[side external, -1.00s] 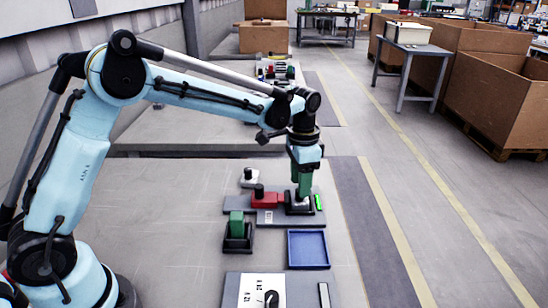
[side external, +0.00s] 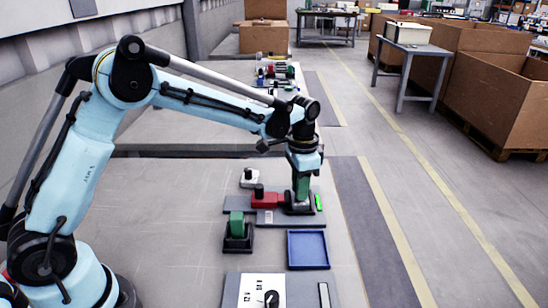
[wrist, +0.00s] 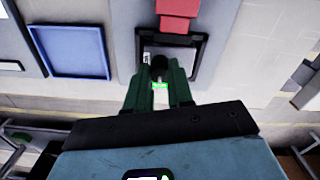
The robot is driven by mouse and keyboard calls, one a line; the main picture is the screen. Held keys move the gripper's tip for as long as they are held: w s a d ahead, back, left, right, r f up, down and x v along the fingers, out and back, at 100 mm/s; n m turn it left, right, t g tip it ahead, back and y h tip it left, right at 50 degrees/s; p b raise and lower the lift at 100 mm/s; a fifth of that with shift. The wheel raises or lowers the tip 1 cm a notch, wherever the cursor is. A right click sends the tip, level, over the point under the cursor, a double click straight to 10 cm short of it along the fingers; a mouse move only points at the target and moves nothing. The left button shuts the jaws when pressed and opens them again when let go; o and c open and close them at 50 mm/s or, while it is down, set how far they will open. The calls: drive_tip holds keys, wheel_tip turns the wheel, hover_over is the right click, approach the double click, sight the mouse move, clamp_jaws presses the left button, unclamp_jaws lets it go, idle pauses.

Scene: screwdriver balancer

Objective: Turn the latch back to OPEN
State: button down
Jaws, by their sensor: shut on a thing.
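My gripper (side external: 300,203) has green fingers and points down at a dark square fixture (side external: 288,210) at the right end of a grey plate. The wrist view shows the fingers (wrist: 160,78) on either side of a small black knob (wrist: 158,62), which looks like the latch's handle. The fingers are shut on it and hide part of it. A red block (side external: 264,199) with a black knob on top adjoins the fixture; its red end (wrist: 177,9) shows in the wrist view. A bright green indicator (side external: 319,202) is lit beside the fixture. I cannot read the latch's markings.
A blue tray (side external: 308,249) lies in front of the plate and looks empty. A green block in a black holder (side external: 238,238) stands to its left. A white part with a black knob (side external: 249,179) is behind the red block. A white labelled panel (side external: 262,289) is nearest.

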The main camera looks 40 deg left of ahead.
drive_tip(key=shift+n, duration=0.5)
drive_tip(key=c, duration=1)
unclamp_jaws()
wheel_tip(320, 180, up, 12)
drive_tip(key=shift+r, duration=0.1)
